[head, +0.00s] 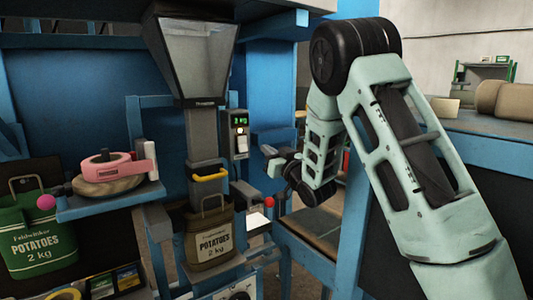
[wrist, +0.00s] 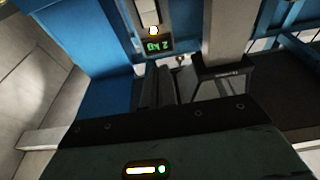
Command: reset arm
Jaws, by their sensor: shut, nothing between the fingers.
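The gripper is small and dark in this view. In the wrist view its dark fingers (wrist: 165,85) are together with nothing seen between them, below the display (wrist: 157,45), which reads 2 kg upside down.
A metal hopper (head: 197,55) stands over an olive potato sack (head: 209,240) under a yellow bar (head: 210,174). A blue shelf (head: 105,203) with a pink tape dispenser (head: 115,168) is at left, above a green sack (head: 38,235). A blue post (head: 353,215) stands beside my arm.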

